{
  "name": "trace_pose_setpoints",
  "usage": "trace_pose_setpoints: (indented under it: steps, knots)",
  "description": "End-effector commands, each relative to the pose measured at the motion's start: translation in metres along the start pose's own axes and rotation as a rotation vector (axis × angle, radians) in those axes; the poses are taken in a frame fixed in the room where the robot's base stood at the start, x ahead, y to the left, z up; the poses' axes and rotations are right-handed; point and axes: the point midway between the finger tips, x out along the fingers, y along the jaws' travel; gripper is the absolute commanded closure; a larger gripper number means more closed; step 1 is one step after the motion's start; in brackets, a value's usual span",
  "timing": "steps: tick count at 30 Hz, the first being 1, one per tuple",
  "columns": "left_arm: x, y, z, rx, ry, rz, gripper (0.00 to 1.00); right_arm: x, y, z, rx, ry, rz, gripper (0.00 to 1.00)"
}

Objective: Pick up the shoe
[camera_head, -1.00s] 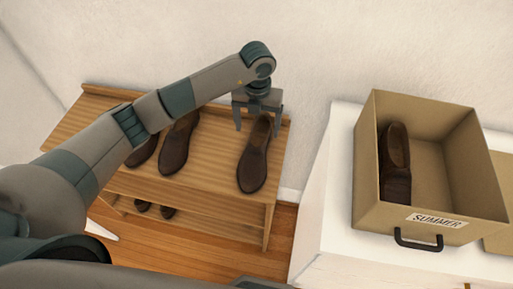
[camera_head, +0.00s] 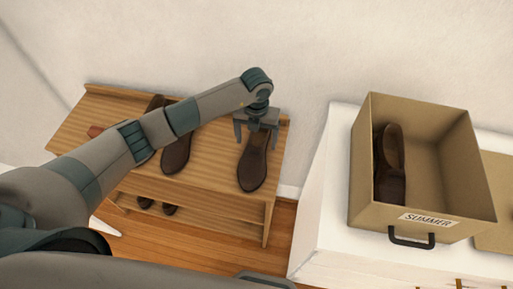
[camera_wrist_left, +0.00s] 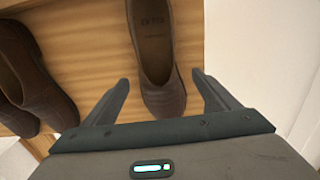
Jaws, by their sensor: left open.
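A brown shoe (camera_head: 252,170) lies at the right end of the wooden rack's top shelf (camera_head: 215,170). In the left wrist view the open fingers of the gripper (camera_wrist_left: 165,95) stand on either side of the shoe (camera_wrist_left: 153,50), with gaps to both sides. Contact with the shoe does not show. Another brown shoe (camera_head: 175,155) lies farther left on the shelf, partly behind my left arm. My right gripper is not in view.
A cardboard box (camera_head: 365,165) labelled SUMMER, with a brown shoe (camera_head: 389,165) inside, stands on a white cabinet (camera_head: 325,205) to the right. More shoes (camera_head: 155,207) sit on the lower shelf. The wall is close behind the rack.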

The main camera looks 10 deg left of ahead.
Motion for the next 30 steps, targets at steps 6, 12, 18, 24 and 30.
trace_pose_setpoints:
  steps: [6,12,18,24,30]
  knots:
    - [0.02,-0.001,0.0,0.0,0.0,0.0,0.19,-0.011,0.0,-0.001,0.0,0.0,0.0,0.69]
    - [0.023,0.0,0.0,0.001,-0.001,0.0,0.19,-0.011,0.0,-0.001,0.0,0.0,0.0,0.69]
    - [0.023,0.0,0.0,0.0,-0.001,0.0,0.19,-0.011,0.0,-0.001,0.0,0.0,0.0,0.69]
    - [0.023,0.0,0.0,0.0,-0.001,0.0,0.38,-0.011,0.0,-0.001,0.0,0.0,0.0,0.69]
    - [0.022,0.0,0.0,0.0,-0.002,-0.001,0.74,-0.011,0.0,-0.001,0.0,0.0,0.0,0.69]
